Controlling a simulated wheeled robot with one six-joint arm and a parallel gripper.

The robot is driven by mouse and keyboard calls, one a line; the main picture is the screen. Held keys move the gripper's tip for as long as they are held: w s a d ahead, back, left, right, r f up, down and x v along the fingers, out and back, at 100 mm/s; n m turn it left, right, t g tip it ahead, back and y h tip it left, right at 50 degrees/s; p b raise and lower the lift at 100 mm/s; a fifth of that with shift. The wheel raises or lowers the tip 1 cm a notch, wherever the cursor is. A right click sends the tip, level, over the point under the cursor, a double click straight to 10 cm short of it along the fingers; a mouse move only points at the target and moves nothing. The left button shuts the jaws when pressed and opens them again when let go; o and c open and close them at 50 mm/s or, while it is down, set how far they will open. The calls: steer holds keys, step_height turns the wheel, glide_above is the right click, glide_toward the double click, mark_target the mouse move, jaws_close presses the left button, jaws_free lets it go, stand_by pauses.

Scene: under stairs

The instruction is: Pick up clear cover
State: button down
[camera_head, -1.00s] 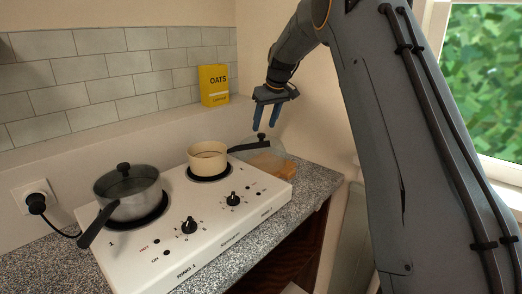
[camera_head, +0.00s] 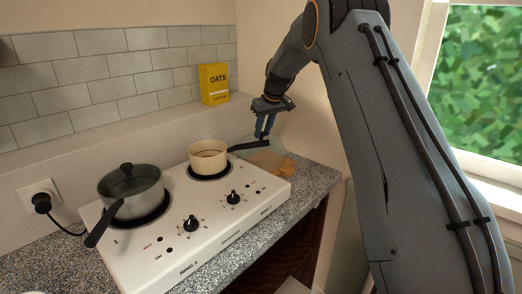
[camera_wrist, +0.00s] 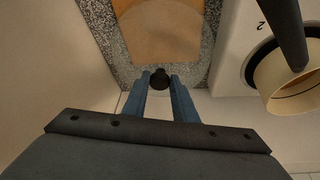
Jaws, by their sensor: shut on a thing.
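The clear cover (camera_head: 259,157) is a transparent lid with a dark knob, at the right end of the counter behind the cream pan. My gripper (camera_head: 264,136) reaches down to it from above, with its blue fingers shut on the knob. In the wrist view, my gripper (camera_wrist: 160,80) has the round black knob between its fingertips, and the clear cover (camera_wrist: 207,50) shows faintly over a wooden board. I cannot tell whether the cover touches the board.
The cream pan (camera_head: 207,153) stands on the hob's rear ring, its dark handle (camera_head: 249,146) pointing toward the cover. A grey lidded pot (camera_head: 131,192) stands on the other ring of the white hob (camera_head: 213,228). A yellow oats box (camera_head: 214,84) stands on the ledge behind.

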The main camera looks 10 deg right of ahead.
step_height(320, 180, up, 10)
steer(key=b, duration=0.3)
stand_by(0.4)
steer(key=c, duration=2.3)
jaws_free()
jaws_close()
